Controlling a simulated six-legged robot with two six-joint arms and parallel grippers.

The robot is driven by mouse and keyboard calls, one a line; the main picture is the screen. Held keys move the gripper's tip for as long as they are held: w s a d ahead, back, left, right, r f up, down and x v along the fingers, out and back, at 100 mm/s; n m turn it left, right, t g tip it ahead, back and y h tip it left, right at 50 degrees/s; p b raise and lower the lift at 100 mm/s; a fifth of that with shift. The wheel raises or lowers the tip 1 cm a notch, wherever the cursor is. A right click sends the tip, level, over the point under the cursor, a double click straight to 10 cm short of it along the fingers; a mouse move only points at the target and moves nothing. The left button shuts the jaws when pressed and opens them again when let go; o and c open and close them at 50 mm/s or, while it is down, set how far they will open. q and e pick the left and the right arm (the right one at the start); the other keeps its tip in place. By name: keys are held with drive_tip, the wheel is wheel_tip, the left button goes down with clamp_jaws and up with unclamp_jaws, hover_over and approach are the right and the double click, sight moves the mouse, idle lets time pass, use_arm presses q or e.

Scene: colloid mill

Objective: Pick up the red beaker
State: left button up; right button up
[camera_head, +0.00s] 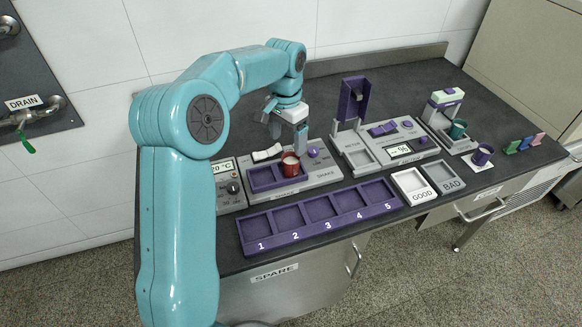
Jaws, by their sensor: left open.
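The red beaker (291,168) stands upright in the right-hand part of a purple holder on the shaker, with pale contents at its top. My left gripper (287,135) is open just above and behind it, pointing down. One finger reaches close to the beaker's rim; I cannot tell whether it touches. My right gripper is not in view.
A purple tray (270,236) with numbered slots lies in front, its slots empty. GOOD (413,185) and BAD (446,176) trays sit to its right. A purple upright holder (354,100), a green beaker (458,129) and a purple cup (482,155) stand further right.

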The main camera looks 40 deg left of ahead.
sight(289, 161)
use_arm(q)
wheel_tip(289, 161, down, 4)
drive_tip(key=shift+s+d+r, duration=0.1)
drive_tip(key=shift+d, duration=0.05)
drive_tip(key=f, duration=0.4)
drive_tip(key=shift+w+f, duration=0.1)
drive_tip(key=shift+w, duration=0.2)
drive_tip(key=shift+s+f, duration=0.1)
drive_tip(key=shift+f, duration=0.15)
drive_tip(key=c, duration=1)
